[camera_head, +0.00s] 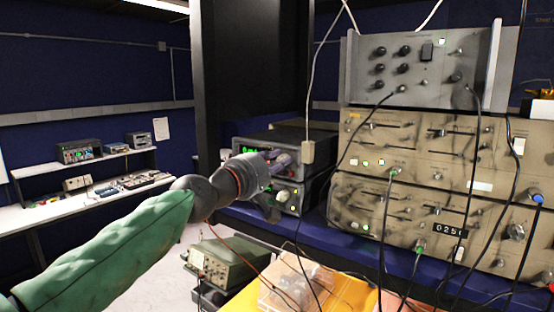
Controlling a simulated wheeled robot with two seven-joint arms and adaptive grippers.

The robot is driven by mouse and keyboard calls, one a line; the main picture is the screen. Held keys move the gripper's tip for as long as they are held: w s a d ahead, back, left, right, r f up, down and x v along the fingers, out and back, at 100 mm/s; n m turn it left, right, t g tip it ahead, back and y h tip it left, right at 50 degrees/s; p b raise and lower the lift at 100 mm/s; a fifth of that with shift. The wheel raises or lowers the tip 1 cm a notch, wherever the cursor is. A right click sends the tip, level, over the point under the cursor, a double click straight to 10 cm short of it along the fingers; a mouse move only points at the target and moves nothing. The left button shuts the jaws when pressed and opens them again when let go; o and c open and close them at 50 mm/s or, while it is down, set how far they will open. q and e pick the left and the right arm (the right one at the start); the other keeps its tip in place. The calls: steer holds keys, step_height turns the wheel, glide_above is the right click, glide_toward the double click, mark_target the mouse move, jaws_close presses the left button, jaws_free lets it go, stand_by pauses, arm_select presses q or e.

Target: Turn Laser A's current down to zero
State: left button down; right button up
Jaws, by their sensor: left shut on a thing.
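My left gripper (277,162) reaches in from the lower left on its green-sleeved arm. Its fingers are closed at the front of a stack of dark instruments in the middle of the view. The upper instrument (300,139) has a green lit display partly showing at its left. The lower instrument (292,196) shows a green light and a pale knob. My fingers appear shut on a front control, which they hide. I cannot read any label saying which unit is Laser A. My right gripper is not in view.
Beige rack units (420,160) with many knobs and cables stand at right, a grey unit (415,70) on top. Cables hang before them. A green instrument (222,262) and a yellow tray (350,292) sit below. A black post (235,80) rises behind my gripper.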

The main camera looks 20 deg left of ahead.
arm_select(q)
steer(key=shift+f+n, duration=0.1)
steer(key=shift+n, duration=0.4)
steer(key=c, duration=1.1)
jaws_free()
steer(key=shift+o, duration=0.2)
steer(key=shift+s+a, duration=0.2)
steer(key=shift+s, duration=0.2)
steer(key=v, duration=1.1)
